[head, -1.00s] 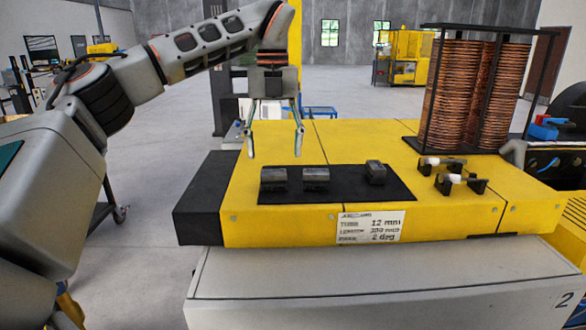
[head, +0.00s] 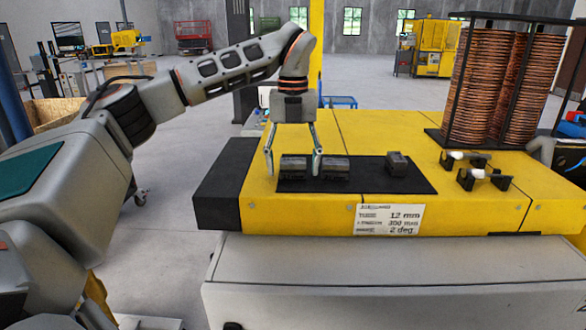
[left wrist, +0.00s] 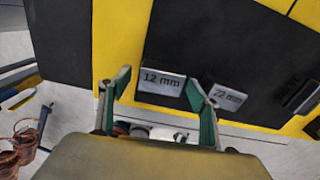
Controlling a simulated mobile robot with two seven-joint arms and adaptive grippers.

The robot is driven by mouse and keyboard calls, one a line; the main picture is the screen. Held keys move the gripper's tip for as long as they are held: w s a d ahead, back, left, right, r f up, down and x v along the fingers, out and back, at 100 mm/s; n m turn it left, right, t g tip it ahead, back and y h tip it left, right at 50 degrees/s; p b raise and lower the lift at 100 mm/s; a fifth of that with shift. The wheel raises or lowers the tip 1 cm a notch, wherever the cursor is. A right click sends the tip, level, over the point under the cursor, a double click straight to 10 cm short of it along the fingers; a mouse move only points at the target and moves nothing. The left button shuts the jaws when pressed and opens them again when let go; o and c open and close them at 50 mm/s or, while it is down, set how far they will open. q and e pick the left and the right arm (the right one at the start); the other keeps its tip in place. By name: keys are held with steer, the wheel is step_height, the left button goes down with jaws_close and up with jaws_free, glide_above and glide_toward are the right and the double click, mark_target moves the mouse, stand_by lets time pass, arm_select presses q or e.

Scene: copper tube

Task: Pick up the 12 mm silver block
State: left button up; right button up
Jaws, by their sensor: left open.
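The silver block marked 12 mm (left wrist: 161,83) shows in the left wrist view between my left gripper's fingers (left wrist: 157,95). In the head view the same block (head: 293,167) is the leftmost on the black mat (head: 375,184). My left gripper (head: 293,173) is open, pointing down, with one finger on each side of this block. I cannot tell whether either finger touches it. The block marked 22 mm (left wrist: 229,96) stands just right of it, close to the right finger; it also shows in the head view (head: 335,168). My right gripper is not in view.
A third block (head: 397,164) sits at the mat's right. Black holders with white parts (head: 483,178) stand further right on the yellow table (head: 480,213). A rack of copper coils (head: 490,85) stands behind them. A label (head: 388,219) is on the table's front.

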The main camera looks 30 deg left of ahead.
arm_select(q)
steer(key=c, duration=1.8)
steer(key=shift+o, duration=0.2)
steer(key=shift+r, duration=0.1)
